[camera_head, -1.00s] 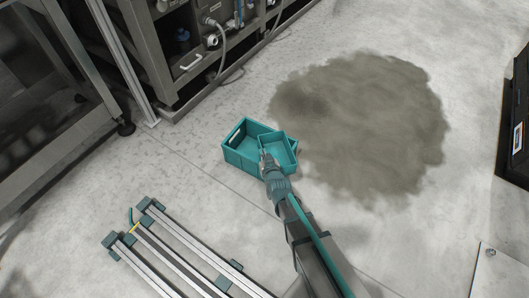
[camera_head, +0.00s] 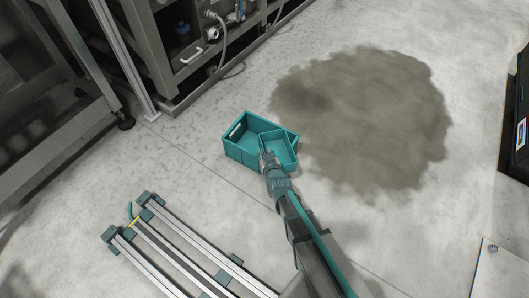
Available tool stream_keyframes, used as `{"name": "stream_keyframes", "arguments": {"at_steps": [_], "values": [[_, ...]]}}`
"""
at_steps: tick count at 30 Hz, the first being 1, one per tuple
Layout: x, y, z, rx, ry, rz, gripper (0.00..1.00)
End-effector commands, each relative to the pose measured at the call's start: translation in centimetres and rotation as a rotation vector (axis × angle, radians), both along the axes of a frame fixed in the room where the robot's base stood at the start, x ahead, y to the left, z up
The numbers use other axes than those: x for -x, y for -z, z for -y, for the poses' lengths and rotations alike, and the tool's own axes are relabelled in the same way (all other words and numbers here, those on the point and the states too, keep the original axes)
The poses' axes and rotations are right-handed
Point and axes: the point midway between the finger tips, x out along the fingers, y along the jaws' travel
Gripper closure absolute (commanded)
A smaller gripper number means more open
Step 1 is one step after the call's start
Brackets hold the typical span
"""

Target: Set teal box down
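A larger open teal box (camera_head: 240,149), with a slot in its far left wall, is on the grey floor near the middle of the view. A smaller open teal box (camera_head: 287,164) overlaps its right side, turned at an angle to it. My gripper (camera_head: 267,156) reaches in from below, with its fingers at the smaller box's left wall. It looks shut on that wall, though the fingertips are small and partly hidden. I cannot tell whether the smaller box rests inside the larger one or is held just above it.
A dark, wet-looking stain (camera_head: 375,120) covers the floor to the right. A metal machine frame (camera_head: 160,60) with hoses stands at the upper left. A dark cabinet (camera_head: 516,130) is at the right edge. Bare floor lies left of the boxes.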

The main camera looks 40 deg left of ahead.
Motion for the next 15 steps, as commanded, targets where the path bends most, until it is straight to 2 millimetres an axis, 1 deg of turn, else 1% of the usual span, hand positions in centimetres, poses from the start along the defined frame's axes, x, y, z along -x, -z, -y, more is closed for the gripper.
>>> {"name": "stream_keyframes", "arguments": {"at_steps": [8, 11, 15], "values": [[0.0, 0.2, 0.0, 0.000, 0.000, 0.000, 0.69], [0.4, -0.3, 0.6, 0.000, 0.000, 0.000, 0.69], [1.3, -1.1, 1.9, 0.000, 0.000, 0.000, 0.69]]}}
